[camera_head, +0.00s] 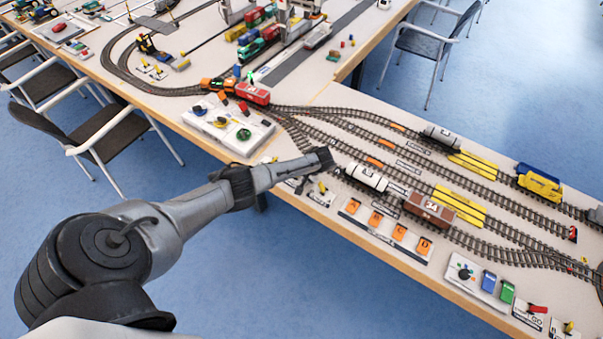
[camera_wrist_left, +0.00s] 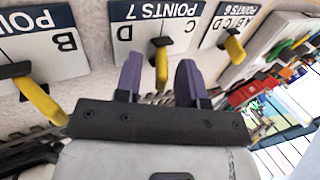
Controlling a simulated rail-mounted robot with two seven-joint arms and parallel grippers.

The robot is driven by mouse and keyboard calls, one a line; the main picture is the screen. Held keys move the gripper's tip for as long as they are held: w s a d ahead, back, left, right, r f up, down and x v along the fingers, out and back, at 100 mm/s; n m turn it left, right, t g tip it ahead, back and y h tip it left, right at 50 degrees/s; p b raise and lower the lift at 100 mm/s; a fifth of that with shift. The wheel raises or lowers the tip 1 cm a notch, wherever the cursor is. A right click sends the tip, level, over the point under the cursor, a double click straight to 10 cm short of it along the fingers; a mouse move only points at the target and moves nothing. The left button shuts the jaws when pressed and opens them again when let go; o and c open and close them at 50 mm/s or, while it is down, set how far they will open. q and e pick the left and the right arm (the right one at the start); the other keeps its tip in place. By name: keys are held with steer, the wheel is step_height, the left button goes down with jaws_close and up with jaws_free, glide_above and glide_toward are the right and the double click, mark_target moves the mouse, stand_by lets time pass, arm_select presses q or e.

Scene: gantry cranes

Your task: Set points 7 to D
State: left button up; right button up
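The Points 7 plate (camera_wrist_left: 128,36) is white with dark-blue lettering, upside down in the left wrist view. I see no clear contact. My right gripper is not in view.
A plate marked B (camera_wrist_left: 40,45) with a yellow lever is at left, and the Points 6 plate (camera_wrist_left: 222,22) with its lever at right. Behind are tracks with a white tank wagon (camera_head: 366,177) and a brown wagon (camera_head: 430,208). A white control board (camera_head: 228,122) stands left.

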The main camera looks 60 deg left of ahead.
arm_select(q)
steer(key=shift+d+r, duration=0.2)
steer(key=shift+r, duration=0.25)
steer(key=p+v, duration=0.3)
steer(key=v, duration=1)
steer(key=shift+f, duration=0.1)
